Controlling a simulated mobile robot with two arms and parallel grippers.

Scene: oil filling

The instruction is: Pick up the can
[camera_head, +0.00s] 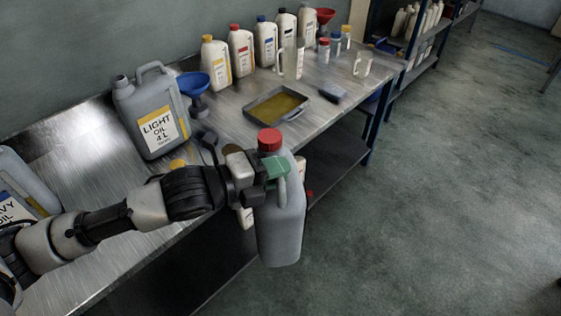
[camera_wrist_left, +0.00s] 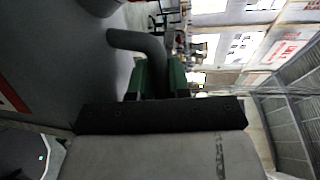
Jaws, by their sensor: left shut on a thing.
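A grey can (camera_head: 281,232) with a red cap hangs upright off the front edge of the bench, in the middle of the head view. My left gripper (camera_head: 277,168) is shut on the can at its handle, with green fingertips against it. In the left wrist view, the can's grey body (camera_wrist_left: 60,50) fills the left, and its curved handle (camera_wrist_left: 145,45) lies at the green fingers (camera_wrist_left: 163,80). My right gripper is not in view.
On the metal bench (camera_head: 85,235) stand a large "Light Oil 4 L" can (camera_head: 150,120), a blue funnel (camera_head: 193,84), a tray of oil (camera_head: 278,105) and several white bottles (camera_head: 241,50) along the wall. A lower shelf (camera_head: 335,150) is under the bench. The floor (camera_head: 450,200) at right is clear.

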